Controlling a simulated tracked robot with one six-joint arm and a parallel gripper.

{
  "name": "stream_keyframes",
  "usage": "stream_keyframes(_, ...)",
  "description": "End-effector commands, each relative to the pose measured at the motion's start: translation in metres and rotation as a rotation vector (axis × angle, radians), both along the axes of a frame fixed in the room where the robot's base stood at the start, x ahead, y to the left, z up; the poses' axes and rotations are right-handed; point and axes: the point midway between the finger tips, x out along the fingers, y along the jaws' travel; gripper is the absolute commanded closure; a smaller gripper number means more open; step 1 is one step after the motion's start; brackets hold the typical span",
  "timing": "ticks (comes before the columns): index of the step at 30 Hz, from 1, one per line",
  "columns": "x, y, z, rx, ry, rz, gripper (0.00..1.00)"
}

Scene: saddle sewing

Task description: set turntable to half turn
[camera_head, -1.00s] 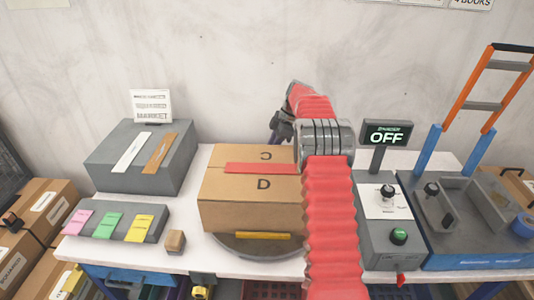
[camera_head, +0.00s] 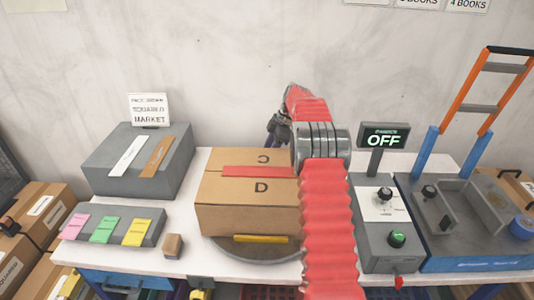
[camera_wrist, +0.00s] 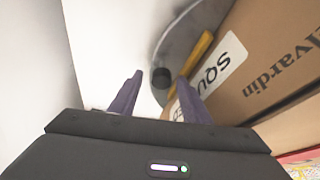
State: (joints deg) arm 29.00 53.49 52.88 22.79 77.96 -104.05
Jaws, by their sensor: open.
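The grey round turntable (camera_head: 228,251) sits on the white table and carries a cardboard box (camera_head: 248,217). A yellow bar (camera_head: 260,238) shows at the turntable's front edge. In the wrist view the turntable (camera_wrist: 172,38) shows another yellow bar (camera_wrist: 202,46) and a dark round knob (camera_wrist: 161,77) near its rim. My gripper (camera_wrist: 160,92) is open behind the box, its dark fingers apart with the knob beyond and between their tips. A white label (camera_wrist: 218,66) is on the box side. In the head view my arm hides the box's right end.
A control box with dials and an OFF display (camera_head: 383,135) stands to the right, beside a blue-grey fixture (camera_head: 470,240). A grey sloped block (camera_head: 140,160) and a pad with coloured tags (camera_head: 112,227) stand left. A small wooden block (camera_head: 173,245) lies near the front edge.

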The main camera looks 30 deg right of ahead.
Motion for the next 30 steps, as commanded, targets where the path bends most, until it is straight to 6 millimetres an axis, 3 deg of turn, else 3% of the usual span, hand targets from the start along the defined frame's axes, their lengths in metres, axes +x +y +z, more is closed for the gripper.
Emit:
stream_keyframes(8, -0.002, -0.007, 0.017, 0.000, -0.001, 0.000, 0.57)
stream_keyframes(21, -0.010, -0.034, 0.082, -0.002, -0.002, -0.002, 0.57)
stream_keyframes(30, -0.014, -0.046, 0.113, -0.001, -0.002, -0.003, 0.57)
